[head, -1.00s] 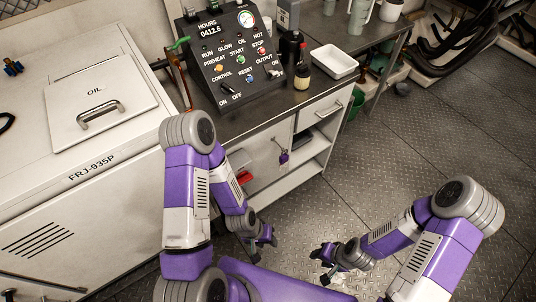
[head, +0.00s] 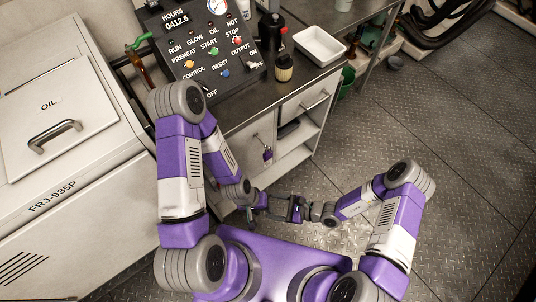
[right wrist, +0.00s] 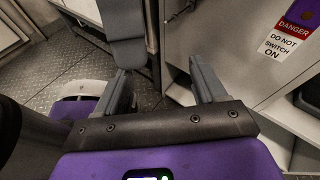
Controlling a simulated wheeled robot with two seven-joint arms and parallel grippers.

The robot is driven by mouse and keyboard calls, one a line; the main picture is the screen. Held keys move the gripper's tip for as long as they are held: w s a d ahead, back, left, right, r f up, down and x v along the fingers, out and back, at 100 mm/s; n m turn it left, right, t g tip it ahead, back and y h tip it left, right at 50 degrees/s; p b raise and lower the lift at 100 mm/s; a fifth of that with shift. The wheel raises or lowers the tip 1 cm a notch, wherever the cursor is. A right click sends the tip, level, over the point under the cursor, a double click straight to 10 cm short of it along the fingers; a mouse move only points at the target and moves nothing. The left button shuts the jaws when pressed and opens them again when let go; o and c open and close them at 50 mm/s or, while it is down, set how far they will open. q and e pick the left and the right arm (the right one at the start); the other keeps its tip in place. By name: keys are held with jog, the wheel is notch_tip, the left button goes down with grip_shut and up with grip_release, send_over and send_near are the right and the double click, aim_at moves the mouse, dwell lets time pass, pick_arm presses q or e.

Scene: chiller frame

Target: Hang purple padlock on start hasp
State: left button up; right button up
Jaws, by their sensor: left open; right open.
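The purple padlock (head: 267,155) hangs on the front of the cabinet below the worktop in the head view. In the right wrist view a purple piece with a red and white danger label (right wrist: 285,35) shows at upper right, beside the cabinet. The control panel has the START label (head: 209,43) near a green button; I cannot make out the hasp there. My left gripper (head: 258,205) is low in front of the cabinet, open and holding nothing visible. My right gripper (head: 294,208) is close to its right; its fingers are apart and empty in the right wrist view (right wrist: 163,78).
A dark bottle (head: 272,32), a small jar (head: 284,67) and a white tray (head: 319,46) stand on the worktop right of the panel. The white OIL box (head: 70,95) fills the left.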

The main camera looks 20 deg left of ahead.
aim_at(270, 156)
jog(key=w+a+r+m+t, duration=0.1)
jog(key=w+a+m+t, duration=0.1)
jog(key=w, duration=0.4)
jog(key=w+a+r+m+t, duration=0.2)
jog(key=w+a+m+t, duration=0.1)
jog(key=w+m+t, duration=0.1)
jog(key=w+a+r+m+t, duration=0.2)
jog(key=w+m+t, duration=0.1)
jog(key=w+t, duration=0.2)
jog(key=shift+w+a, duration=0.15)
jog(key=shift+w, duration=0.55)
jog(key=shift+w+a, duration=0.15)
jog(key=shift+w, duration=0.5)
jog(key=c, duration=1.2)
